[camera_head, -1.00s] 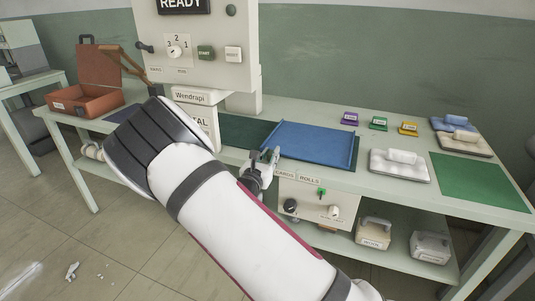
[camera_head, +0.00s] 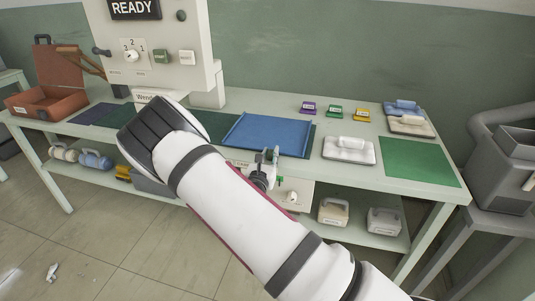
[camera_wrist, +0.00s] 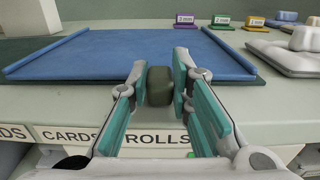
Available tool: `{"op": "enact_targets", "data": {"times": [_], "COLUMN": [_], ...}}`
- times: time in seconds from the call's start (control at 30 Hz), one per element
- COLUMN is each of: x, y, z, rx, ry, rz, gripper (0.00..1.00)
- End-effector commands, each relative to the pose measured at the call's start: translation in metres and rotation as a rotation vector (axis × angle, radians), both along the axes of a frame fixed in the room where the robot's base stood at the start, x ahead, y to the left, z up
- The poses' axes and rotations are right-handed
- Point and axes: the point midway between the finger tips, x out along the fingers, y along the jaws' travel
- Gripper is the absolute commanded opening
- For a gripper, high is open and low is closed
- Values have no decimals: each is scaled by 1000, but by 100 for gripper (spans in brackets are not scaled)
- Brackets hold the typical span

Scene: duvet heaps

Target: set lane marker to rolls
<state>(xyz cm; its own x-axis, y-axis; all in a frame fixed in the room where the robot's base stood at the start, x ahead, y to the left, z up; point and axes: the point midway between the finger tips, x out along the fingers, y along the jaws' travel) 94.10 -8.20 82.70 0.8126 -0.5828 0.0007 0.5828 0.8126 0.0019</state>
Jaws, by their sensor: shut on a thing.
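A dark olive rounded block (camera_wrist: 159,86), which looks like the lane marker, stands at the table's front edge in the wrist view. My gripper (camera_wrist: 159,78) is shut on it, with one finger on each side. The ROLLS label (camera_wrist: 165,139) is on the front edge just below the block, with the CARDS label (camera_wrist: 70,135) to its left. In the head view my gripper (camera_head: 267,160) is at the front of the blue tray and hides the marker and most of the labels.
The blue tray (camera_head: 265,135) lies just behind my gripper. A white pad with a roll (camera_head: 349,150) and a green mat (camera_head: 420,162) lie to the right. Purple, green and yellow tags stand behind. A control panel (camera_head: 150,50) reading READY rises at the left.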

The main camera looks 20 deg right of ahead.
Motion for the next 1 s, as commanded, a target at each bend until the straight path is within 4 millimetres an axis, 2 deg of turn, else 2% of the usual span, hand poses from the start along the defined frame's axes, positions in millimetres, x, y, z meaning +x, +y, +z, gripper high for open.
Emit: {"op": "enact_targets", "data": {"times": [0.13,0.17,0.2,0.23,0.53,0.67,1.0], "x": [-4,-4,-4,-4,-3,-9,-61], "y": [-6,-6,-6,-6,-3,3,41], "z": [-1,-1,-1,-1,-1,-1,-1], "rx": [-1,-1,-1,-1,-1,0,-1], "ry": [4,5,5,5,3,4,4], "rz": [-14,-14,-14,-14,-9,-7,-7], "gripper": [0,26,35,40,40,40,40]}}
